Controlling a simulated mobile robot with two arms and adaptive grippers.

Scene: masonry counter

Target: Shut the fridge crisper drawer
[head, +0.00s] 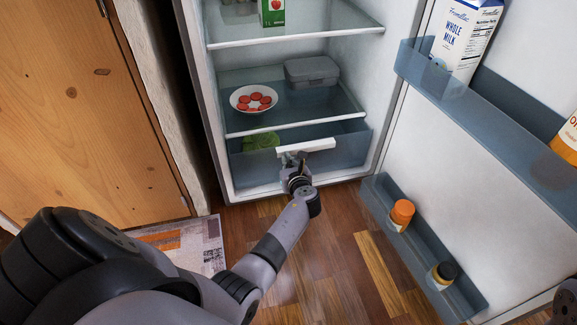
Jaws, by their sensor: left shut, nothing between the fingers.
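The crisper drawer (346,150) is a clear bluish bin at the bottom of the open fridge, with a white handle bar (318,144) on its front. Green leafy produce (262,142) shows inside it. The drawer front sits close under the lowest shelf; I cannot tell exactly how far out it stands. My left gripper (292,160) is shut and empty, right at the front of the drawer, just below the handle. I cannot tell whether it touches it.
The fridge door (440,150) stands open at right, its bins holding a milk carton (465,40), an orange-capped bottle (401,214) and a dark-capped jar (442,275). A shelf above holds a plate of red slices (254,98) and a grey box (312,71). Wood floor lies in front.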

